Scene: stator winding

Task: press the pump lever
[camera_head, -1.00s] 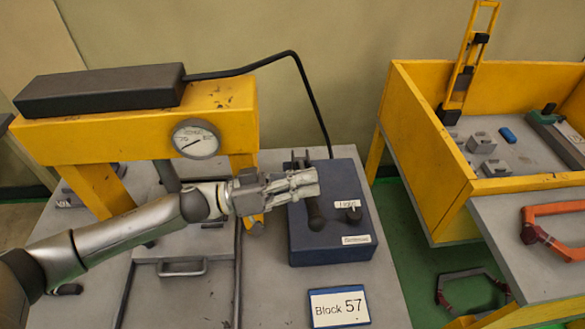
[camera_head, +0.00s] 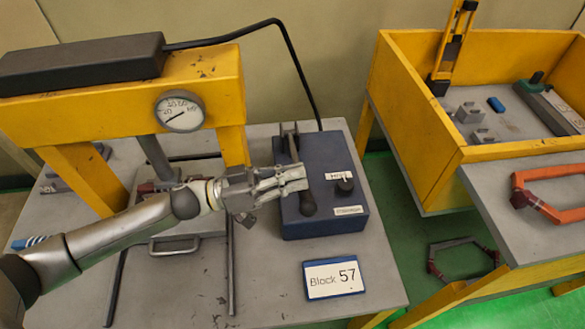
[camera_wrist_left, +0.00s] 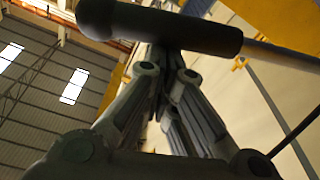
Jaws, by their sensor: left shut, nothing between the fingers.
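The pump unit is a dark blue box (camera_head: 335,190) on the grey table, with a black pump lever (camera_head: 309,208) on its top left part. The lever slopes toward the front and ends in a rounded dark grip. My left gripper (camera_head: 305,178) reaches in from the left, shut and empty, with its fingers across the lever, hiding its middle part. In the left wrist view, the lever's dark cylindrical grip (camera_wrist_left: 160,30) lies crosswise just beyond the closed fingertips (camera_wrist_left: 165,65). I cannot tell exactly whether they touch. My right gripper is not in view.
A yellow press frame (camera_head: 110,95) with a round gauge (camera_head: 180,111) stands left, above my arm. A sign reading Block 57 (camera_head: 334,278) stands in front of the pump. A black knob (camera_head: 345,185) sits right of the lever. A yellow-walled bin (camera_head: 425,150) stands farther right.

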